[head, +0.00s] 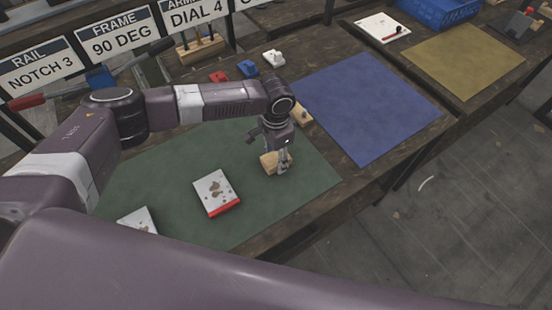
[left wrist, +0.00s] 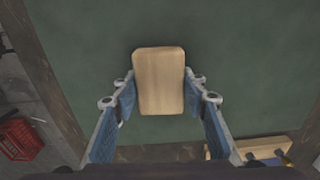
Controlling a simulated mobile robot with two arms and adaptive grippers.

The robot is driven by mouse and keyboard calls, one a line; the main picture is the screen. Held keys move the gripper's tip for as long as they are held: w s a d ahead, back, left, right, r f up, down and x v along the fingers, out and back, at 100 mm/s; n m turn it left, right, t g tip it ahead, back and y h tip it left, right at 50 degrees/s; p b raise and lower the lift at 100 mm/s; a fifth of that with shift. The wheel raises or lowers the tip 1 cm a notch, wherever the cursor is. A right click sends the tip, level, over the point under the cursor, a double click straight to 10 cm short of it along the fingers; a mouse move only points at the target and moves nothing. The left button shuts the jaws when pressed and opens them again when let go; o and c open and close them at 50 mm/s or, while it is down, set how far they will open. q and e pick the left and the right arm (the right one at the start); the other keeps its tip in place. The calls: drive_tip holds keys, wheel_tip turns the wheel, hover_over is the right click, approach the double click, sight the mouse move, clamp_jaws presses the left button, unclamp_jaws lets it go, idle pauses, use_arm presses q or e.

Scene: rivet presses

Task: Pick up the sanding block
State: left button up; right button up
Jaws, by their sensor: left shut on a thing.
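The sanding block (head: 270,162) is a small pale wooden block with rounded corners, at the right part of the green mat in the head view. It also shows large in the left wrist view (left wrist: 159,80), between the two fingers. My left gripper (head: 282,168) points down and is shut on the block, with its blue pads at the block's sides (left wrist: 159,98). I cannot tell whether the block touches the mat. My right gripper is not in view.
The green mat (head: 150,190) holds a white card with a red edge (head: 215,193) and another white card (head: 138,219). A blue mat (head: 368,105) lies right, bare. Red (head: 219,77), blue (head: 247,68) and white (head: 274,59) small parts stand behind. Signs line the back.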

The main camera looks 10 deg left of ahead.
sight(276, 158)
use_arm(q)
drive_tip(key=shift+r, duration=0.3)
wheel_tip(276, 158, up, 20)
drive_tip(key=b, duration=0.3)
drive_tip(key=shift+f, duration=0.25)
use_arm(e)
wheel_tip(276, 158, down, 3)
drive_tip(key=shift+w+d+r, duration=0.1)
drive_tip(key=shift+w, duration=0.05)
